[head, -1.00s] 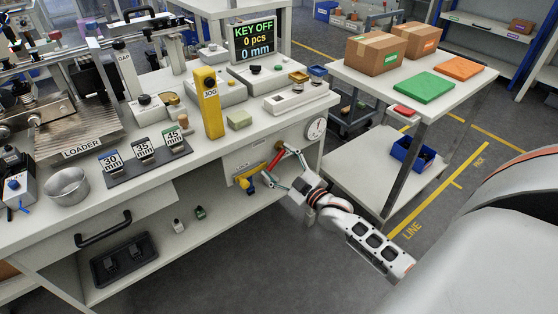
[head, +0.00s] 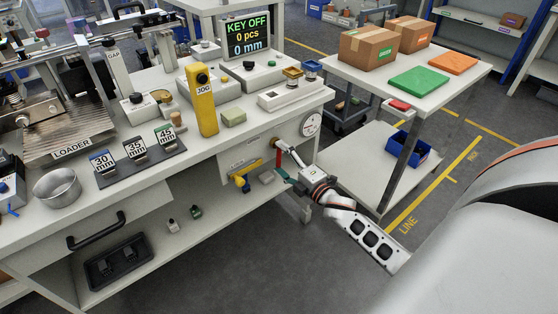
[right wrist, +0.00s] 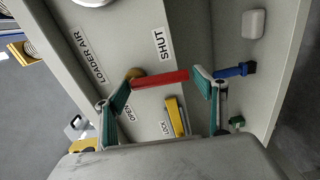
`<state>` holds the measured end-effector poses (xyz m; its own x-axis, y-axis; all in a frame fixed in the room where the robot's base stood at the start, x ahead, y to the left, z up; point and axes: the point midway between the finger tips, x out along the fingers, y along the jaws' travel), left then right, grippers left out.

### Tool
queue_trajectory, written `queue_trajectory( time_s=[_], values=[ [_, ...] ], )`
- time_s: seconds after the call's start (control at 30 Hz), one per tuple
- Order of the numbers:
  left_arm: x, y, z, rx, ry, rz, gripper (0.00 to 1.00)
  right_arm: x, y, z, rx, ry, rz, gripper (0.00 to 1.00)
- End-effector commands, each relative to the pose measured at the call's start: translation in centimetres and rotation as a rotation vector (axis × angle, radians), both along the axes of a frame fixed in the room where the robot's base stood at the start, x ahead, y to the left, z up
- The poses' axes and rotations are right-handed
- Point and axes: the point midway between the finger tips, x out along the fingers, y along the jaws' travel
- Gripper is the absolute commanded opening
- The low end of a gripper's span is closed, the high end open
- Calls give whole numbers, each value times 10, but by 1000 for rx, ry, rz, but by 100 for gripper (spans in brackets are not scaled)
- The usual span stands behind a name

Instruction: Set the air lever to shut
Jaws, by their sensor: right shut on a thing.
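The red air lever (head: 278,157) hangs nearly straight down from its brass pivot on the bench's front panel. In the right wrist view the red lever (right wrist: 160,79) runs right from the brass pivot (right wrist: 133,73), across the space between the fingers. The SHUT label (right wrist: 162,45) is just above it in that picture; the OPEN label (right wrist: 133,113) is below the pivot. My right gripper (head: 283,166) is shut on the lever; its fingers also show in the wrist view (right wrist: 163,92). My left gripper is not in view.
A yellow LOCK part (right wrist: 176,116) sits close by the lever on the panel. A blue piece (right wrist: 235,70) is right of the right finger. A round gauge (head: 311,124) is at the panel's right end. A white cart (head: 350,75) with boxes stands to the right.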

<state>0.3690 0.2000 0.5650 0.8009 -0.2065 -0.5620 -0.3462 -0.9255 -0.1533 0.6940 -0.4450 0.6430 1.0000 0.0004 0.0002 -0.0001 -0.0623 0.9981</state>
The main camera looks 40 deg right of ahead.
Motion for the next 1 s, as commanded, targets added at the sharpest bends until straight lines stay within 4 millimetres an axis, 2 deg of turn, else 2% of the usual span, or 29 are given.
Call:
queue_trajectory(
  time_s=[0.23,0.7,0.73,0.8,1.0],
  values=[
    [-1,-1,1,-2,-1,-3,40,0,-4,0,-68,0,-1,32],
    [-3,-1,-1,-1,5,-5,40,1,-4,1,-85,0,-2,32],
    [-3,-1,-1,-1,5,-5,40,1,-4,1,-85,0,-2,73],
    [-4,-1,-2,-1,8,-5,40,1,-4,1,-84,0,-1,87],
    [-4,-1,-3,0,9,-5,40,0,-4,0,-81,0,-1,87]
  ],
)
